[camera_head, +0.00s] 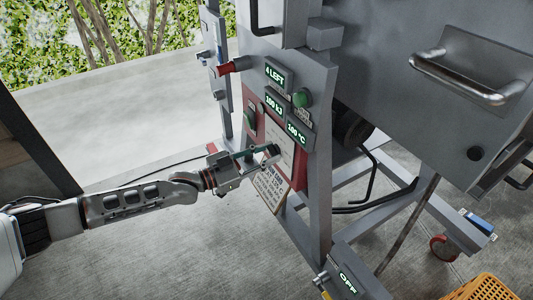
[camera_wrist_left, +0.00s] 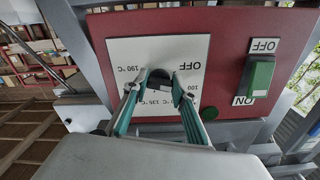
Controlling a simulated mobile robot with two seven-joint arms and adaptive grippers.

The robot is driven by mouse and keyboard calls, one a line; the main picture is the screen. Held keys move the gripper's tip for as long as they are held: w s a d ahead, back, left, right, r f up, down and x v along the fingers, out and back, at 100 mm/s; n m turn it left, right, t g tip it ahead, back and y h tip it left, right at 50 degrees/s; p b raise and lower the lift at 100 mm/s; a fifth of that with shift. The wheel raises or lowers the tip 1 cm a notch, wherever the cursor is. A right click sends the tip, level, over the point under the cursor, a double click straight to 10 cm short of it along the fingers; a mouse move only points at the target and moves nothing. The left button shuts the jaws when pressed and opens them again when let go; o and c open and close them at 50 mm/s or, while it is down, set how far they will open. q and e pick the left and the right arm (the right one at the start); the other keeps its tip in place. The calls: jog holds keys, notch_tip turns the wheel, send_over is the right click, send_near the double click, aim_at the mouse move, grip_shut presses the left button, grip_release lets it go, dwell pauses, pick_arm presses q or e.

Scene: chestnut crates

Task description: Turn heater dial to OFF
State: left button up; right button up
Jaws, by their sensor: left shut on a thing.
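The heater dial is a dark round knob (camera_wrist_left: 159,77) on a white plate (camera_wrist_left: 190,48) on a red panel (camera_wrist_left: 225,30). The wrist view shows it upside down. The plate carries OFF, 100, 135 and 190 °C marks; I cannot tell which one the dial points to. In the head view the dial (camera_head: 273,150) is at the tip of my left gripper (camera_head: 262,152). My left gripper's teal fingers (camera_wrist_left: 158,100) are shut on the dial, one on each side. My right gripper is not in view.
A green rocker switch (camera_wrist_left: 260,78) with OFF and ON labels sits beside the plate. Lit displays read 4 LEFT (camera_head: 275,76), 100 kJ (camera_head: 273,105) and 100 °C (camera_head: 297,134). A green button (camera_head: 302,98) is above. A yellow basket (camera_head: 482,289) stands at lower right.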

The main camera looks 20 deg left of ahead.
pick_arm(q)
jog(key=shift+r+n, duration=0.15)
jog(key=shift+n, duration=0.25)
jog(key=n+p, duration=0.1)
jog(key=n, duration=0.5)
jog(key=shift+s+d+p, duration=0.1)
jog(key=shift+d+p, duration=0.05)
jog(key=shift+p, duration=0.15)
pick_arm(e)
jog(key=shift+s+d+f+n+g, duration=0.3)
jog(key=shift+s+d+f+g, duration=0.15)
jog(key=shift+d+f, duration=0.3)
pick_arm(q)
jog(key=shift+f+n, duration=0.25)
jog(key=shift+n, duration=0.25)
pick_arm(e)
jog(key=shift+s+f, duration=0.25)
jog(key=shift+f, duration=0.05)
pick_arm(q)
jog(key=o, duration=1.1)
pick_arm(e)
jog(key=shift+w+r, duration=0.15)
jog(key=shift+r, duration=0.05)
